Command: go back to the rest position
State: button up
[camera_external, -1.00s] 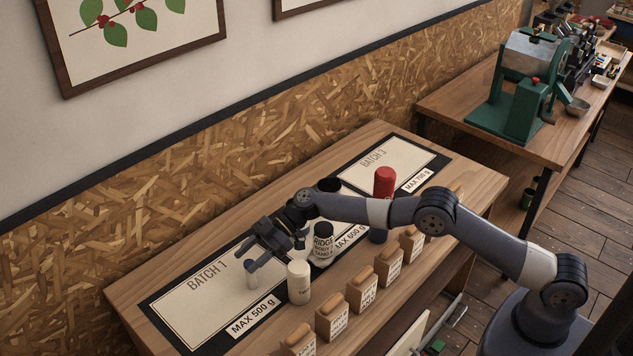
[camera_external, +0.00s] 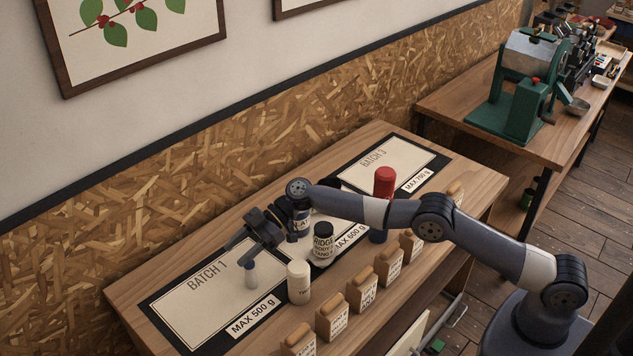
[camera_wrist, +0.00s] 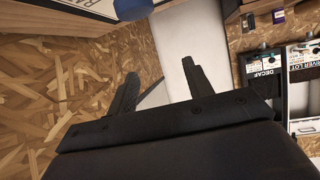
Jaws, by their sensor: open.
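My gripper (camera_external: 238,253) is open and empty, above the right part of the BATCH 1 mat (camera_external: 190,310). Its two spread fingers also show in the wrist view (camera_wrist: 159,74), with nothing between them. A small pale bottle with a blue-grey cap (camera_external: 251,274) stands upright on that mat, below the fingers and apart from them. My arm reaches across the table from the lower right and covers part of the middle mat.
A cream bottle (camera_external: 299,283), a black-capped jar (camera_external: 323,245) and a tall red-topped bottle (camera_external: 384,184) stand near my arm. Several labelled wooden-topped containers (camera_external: 332,318) line the table's front edge. A green roaster (camera_external: 520,95) stands on the far bench.

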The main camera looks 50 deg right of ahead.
jog(key=w+d+r+m+t, duration=0.2)
jog(key=d+r, duration=0.1)
jog(key=r, duration=0.2)
jog(key=shift+w+r, duration=0.15)
jog(key=shift+r, duration=0.2)
dwell(1.2)
